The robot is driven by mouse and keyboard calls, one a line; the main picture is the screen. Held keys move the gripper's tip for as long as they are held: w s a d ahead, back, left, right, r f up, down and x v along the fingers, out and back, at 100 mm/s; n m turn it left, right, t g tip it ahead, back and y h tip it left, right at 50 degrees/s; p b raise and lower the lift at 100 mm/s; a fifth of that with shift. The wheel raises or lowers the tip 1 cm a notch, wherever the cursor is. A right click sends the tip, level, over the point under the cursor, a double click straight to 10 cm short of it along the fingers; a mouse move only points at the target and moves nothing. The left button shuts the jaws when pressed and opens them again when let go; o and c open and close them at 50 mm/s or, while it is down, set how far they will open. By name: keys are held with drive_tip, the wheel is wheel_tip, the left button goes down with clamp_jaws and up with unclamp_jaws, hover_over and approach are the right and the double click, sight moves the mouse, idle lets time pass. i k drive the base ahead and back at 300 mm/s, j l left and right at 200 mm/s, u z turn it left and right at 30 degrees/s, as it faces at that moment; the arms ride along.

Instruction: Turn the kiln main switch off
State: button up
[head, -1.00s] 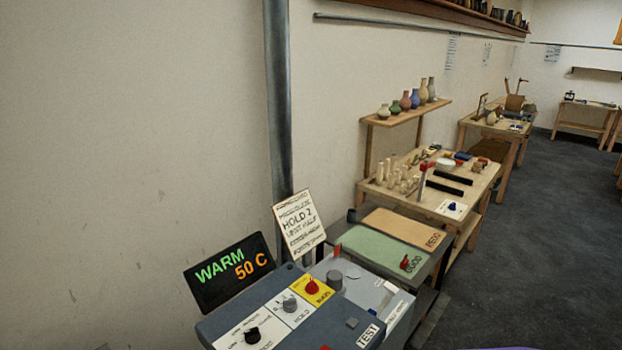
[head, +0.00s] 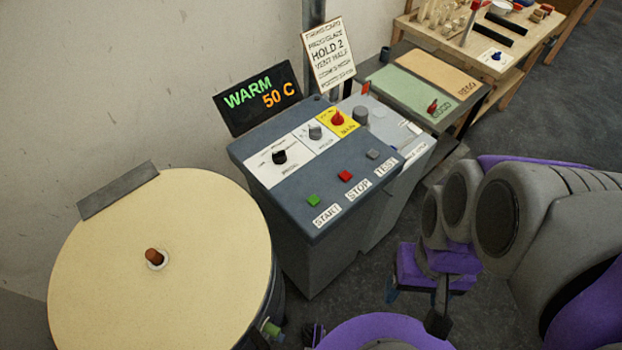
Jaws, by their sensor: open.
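The slate-blue kiln control console (head: 262,145) stands in the middle of the head view. Its yellow plate (head: 350,128) carries a red knob (head: 337,118); the plate's lettering is too small to read. A grey box (head: 408,136) behind the console has a grey round knob (head: 361,115) and a small red piece (head: 366,88). I cannot tell which of these is the main switch. The display (head: 258,98) reads WARM 50 C. My gripper (head: 416,306) is open and empty, low at the right, well apart from the console.
A round cream-topped kiln (head: 100,270) stands at left front. A green and tan bench (head: 405,92) stands beyond. Floor shows at right.

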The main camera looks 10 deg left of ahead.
sight(337, 119)
drive_tip(key=i+l, duration=0.55)
drive_tip(key=i+l+u, duration=0.1)
drive_tip(key=u, duration=0.25)
drive_tip(key=i+l+u, duration=0.1)
drive_tip(key=u, duration=0.25)
drive_tip(key=i+l+u, duration=0.1)
drive_tip(key=u, duration=0.75)
